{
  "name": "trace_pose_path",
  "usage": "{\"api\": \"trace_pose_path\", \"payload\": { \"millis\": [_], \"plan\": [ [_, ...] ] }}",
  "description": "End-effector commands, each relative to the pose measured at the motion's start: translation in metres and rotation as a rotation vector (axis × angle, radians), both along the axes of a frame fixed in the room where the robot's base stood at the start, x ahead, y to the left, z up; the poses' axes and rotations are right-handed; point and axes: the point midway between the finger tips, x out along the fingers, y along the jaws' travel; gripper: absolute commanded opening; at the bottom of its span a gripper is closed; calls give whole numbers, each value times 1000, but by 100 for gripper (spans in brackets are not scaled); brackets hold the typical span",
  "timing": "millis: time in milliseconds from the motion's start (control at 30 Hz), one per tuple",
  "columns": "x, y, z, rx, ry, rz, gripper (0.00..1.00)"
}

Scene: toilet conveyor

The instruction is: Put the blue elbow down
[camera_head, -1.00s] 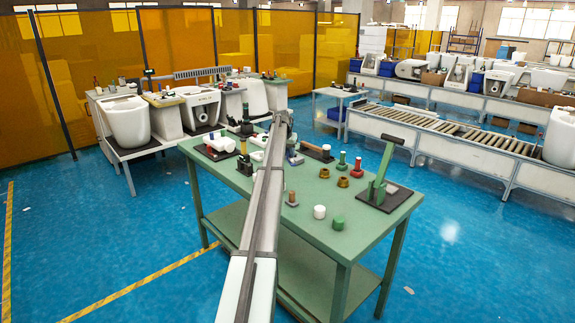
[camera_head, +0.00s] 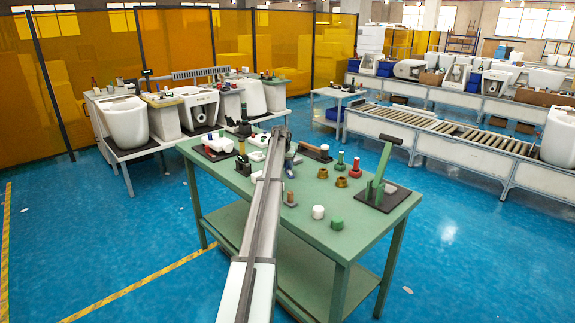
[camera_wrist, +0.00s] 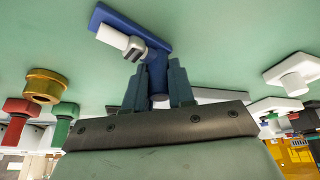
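The blue elbow (camera_wrist: 158,60) is in the wrist view, with a long flat blue arm running to the upper left and a short round part between my fingers. My gripper (camera_wrist: 160,84) has one dark finger on each side of that round part and appears shut on it. A white cylinder with a grey end (camera_wrist: 122,40) lies against or is joined to the blue arm; I cannot tell which. The green table (camera_head: 330,240) lies beyond it. Whether the elbow touches the table cannot be told. In the head view my arm hides most of this spot.
Brass rings (camera_head: 341,182), red and green knobs (camera_head: 357,166), a white cap (camera_head: 318,212) and a green cap (camera_head: 337,223) stand right of my arm. A black plate with a green lever (camera_head: 382,195) is at the right end.

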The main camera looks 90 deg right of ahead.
Motion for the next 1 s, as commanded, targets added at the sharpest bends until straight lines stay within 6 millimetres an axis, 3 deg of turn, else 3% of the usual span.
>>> {"api": "trace_pose_path", "payload": {
  "millis": [233, 567, 767, 1000],
  "plan": [
    [0, 0, 0, 0, 0, 0, 48],
    [0, 0, 4, 0, 0, 0, 49],
    [4, 10, 27, -1, 0, 0, 49],
    [10, 26, 68, -1, 0, 0, 49]
  ]
}}
